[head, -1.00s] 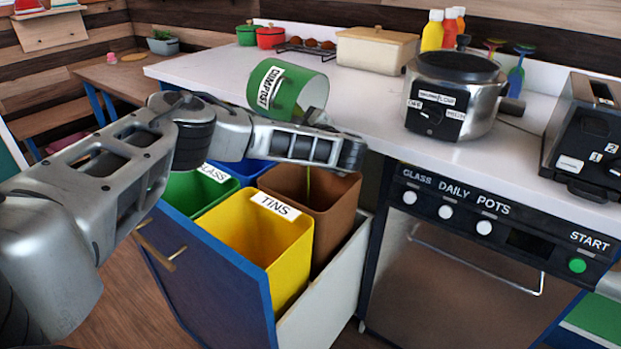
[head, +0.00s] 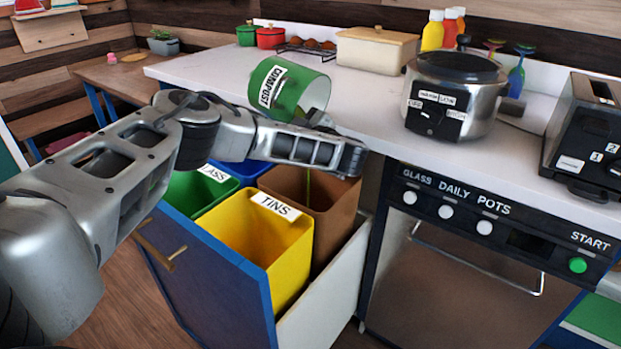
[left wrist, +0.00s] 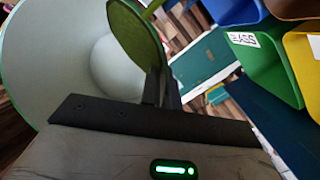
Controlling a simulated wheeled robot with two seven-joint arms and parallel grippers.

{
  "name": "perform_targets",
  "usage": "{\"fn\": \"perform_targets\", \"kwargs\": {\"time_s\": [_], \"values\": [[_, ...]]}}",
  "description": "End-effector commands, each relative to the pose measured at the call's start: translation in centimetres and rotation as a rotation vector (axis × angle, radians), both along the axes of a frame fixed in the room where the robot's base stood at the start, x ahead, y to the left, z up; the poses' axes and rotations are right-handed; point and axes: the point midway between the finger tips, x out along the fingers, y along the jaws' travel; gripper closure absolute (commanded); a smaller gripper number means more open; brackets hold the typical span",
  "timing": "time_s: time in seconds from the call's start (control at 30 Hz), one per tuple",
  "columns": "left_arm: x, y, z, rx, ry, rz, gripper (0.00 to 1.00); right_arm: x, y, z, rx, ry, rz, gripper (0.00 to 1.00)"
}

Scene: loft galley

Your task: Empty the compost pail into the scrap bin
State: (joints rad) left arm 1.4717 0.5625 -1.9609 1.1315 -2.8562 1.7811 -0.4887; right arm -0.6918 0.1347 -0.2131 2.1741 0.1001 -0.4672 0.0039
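The green compost pail (head: 288,88), with a white COMPOST label, is held tilted in the air near the counter's front edge. Its mouth leans to the right, and its pale grey inside (left wrist: 100,65) fills the left of the left wrist view. My left gripper (head: 318,119) is at the pail, shut on it; its fingers are mostly hidden in the head view. Below stands an open brown bin (head: 335,210), its label not visible. A thin yellow-green streak shows inside its back. My right gripper is out of view.
The pulled-out drawer (head: 215,275) also holds a yellow TINS bin (head: 255,235), a green GLASS bin (head: 188,190) and a blue bin (head: 243,170). A cooker (head: 450,95), a toaster (head: 585,140) and a cream box (head: 375,50) stand on the counter (head: 370,115).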

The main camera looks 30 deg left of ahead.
Motion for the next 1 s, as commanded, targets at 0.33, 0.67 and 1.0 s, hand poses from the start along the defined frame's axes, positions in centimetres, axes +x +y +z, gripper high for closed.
{"fn": "perform_targets", "kwargs": {"time_s": [0.33, 0.67, 1.0], "values": [[0.04, -0.07, 0.23, 0.022, -0.005, 0.001, 1.0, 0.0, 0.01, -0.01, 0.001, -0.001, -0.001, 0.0], [0.01, -0.09, 0.28, 0.042, -0.005, 0.003, 1.0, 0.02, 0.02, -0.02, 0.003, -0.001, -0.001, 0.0], [-0.01, -0.11, 0.3, 0.061, -0.006, 0.003, 1.0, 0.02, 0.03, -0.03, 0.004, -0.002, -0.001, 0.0]]}}
